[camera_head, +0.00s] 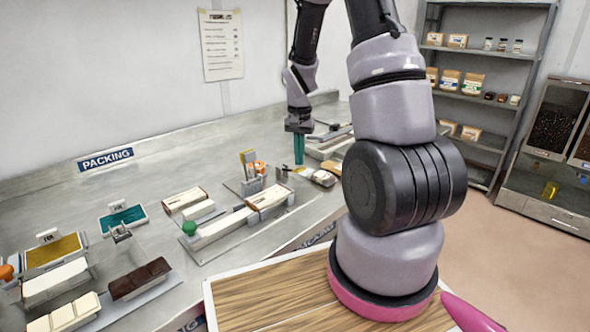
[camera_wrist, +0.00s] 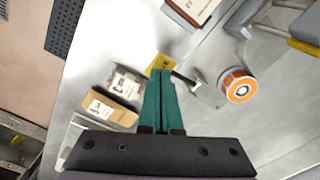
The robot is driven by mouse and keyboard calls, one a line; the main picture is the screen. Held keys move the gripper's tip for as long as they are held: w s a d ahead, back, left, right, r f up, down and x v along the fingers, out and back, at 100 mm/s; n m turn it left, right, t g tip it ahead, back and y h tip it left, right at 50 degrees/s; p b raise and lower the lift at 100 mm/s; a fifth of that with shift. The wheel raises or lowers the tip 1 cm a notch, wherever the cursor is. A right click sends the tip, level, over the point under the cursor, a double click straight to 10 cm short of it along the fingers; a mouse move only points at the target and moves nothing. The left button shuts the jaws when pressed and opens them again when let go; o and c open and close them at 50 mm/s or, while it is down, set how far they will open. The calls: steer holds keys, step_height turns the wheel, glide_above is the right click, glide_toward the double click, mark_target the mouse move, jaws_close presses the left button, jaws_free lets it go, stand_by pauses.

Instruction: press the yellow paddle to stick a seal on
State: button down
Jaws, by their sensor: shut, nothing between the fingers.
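The yellow paddle (camera_wrist: 160,63) shows in the wrist view as a small yellow plate at the end of a dark lever, just beyond my fingertips and partly hidden by them. The lever runs right to a metal pivot beside an orange seal roll (camera_wrist: 238,87). My gripper (camera_head: 299,163) points down over the bench beside the seal device, its teal fingers together and empty. In the wrist view, its fingertips (camera_wrist: 161,72) overlap the paddle's lower edge; I cannot tell whether they touch it. The orange roll also shows in the head view (camera_head: 260,167).
A white-topped box (camera_head: 268,196) lies on a rail in front of the device. Packets (camera_head: 324,178) lie to the right of my gripper. A green knob (camera_head: 189,228), trays and dark chocolate bars (camera_head: 140,279) occupy the left bench. The bench behind, towards the wall, is clear.

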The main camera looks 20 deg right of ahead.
stand_by(0.5)
steer(key=shift+f, duration=2.9)
steer(key=shift+r, duration=5.05)
steer(key=shift+r, duration=0.3)
step_height(320, 180, up, 8)
steer(key=f+t, duration=0.1)
steer(key=t, duration=0.1)
glide_above(299, 169)
steer(key=s+a, duration=0.2)
steer(key=s+a+r+n+t, duration=0.15)
steer(key=s+r, duration=0.25)
steer(key=r, duration=0.5)
steer(key=s+a+r+n+t+y, duration=0.2)
steer(key=s+a+r+t, duration=0.1)
steer(key=s+r, duration=0.6)
steer(key=shift+s+a+r+t, duration=0.35)
steer(key=shift+s+a, duration=0.25)
steer(key=shift+s, duration=1.75)
